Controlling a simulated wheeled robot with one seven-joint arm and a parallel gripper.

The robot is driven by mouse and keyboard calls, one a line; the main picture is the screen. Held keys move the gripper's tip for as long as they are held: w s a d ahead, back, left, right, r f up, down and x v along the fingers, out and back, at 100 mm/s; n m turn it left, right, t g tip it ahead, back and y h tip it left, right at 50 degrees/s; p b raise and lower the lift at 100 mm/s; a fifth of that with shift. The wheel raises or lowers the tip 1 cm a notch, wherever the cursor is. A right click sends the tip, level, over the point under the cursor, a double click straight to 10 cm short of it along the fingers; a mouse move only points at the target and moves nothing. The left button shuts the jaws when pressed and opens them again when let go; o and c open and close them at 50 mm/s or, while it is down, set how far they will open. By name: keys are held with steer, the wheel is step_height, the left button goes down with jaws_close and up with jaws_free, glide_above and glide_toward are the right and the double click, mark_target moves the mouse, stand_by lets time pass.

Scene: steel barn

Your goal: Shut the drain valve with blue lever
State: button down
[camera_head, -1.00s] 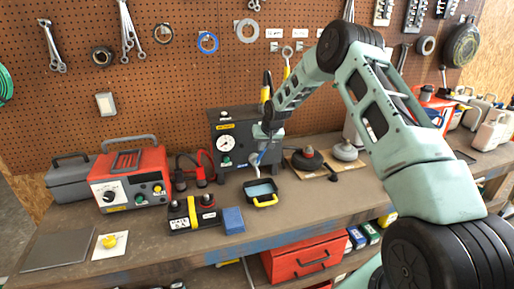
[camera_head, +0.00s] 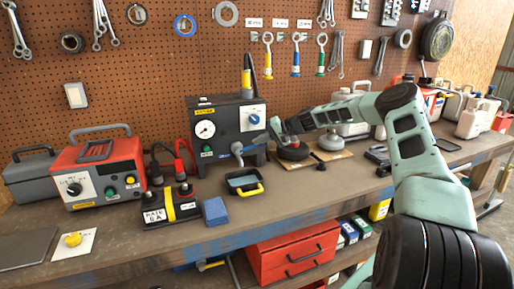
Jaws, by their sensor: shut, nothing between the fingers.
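The drain valve with the blue lever (camera_head: 237,147) sticks out low on the front of a dark box with a gauge (camera_head: 227,115). Its spout hangs above a small tray with a yellow handle (camera_head: 262,188). The lever is small in view and its exact angle is hard to read. My gripper (camera_head: 275,125) is at the right side of the box, right of and a little above the lever. It is shut and empty, apart from the lever as far as I can see.
A blue knob on a white plate (camera_head: 254,118) is on the box front near my gripper. A red charger (camera_head: 100,175), a battery (camera_head: 170,204) and a blue block (camera_head: 215,211) stand left.

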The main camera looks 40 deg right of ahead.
steer(key=shift+d+f+b, duration=0.2)
steer(key=shift+f+b, duration=0.4)
steer(key=shift+b, duration=0.15)
steer(key=shift+s+f, duration=0.15)
steer(key=shift+f, duration=0.05)
